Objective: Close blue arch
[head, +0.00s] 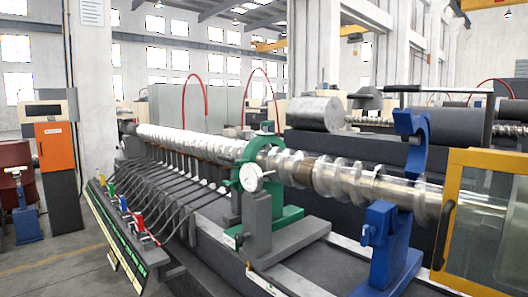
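The blue arch stands around the right part of the shiny screw shaft (340,177). Its lower blue stand (390,250) is in front of and under the shaft. Its upper blue half (414,140) stands raised and upright behind the shaft, with its notched side facing left, so the arch is open. The hinge is hidden behind the shaft. A small blue knob or latch (368,234) sticks out from the left side of the stand. Neither of my grippers shows in the head view.
A green arch (248,165) closes around the shaft farther left, with a round dial gauge (252,178) before it. A yellow-framed glass guard (480,225) stands close on the right. A panel with coloured levers (120,235) is at lower left. Open floor (60,265) lies left.

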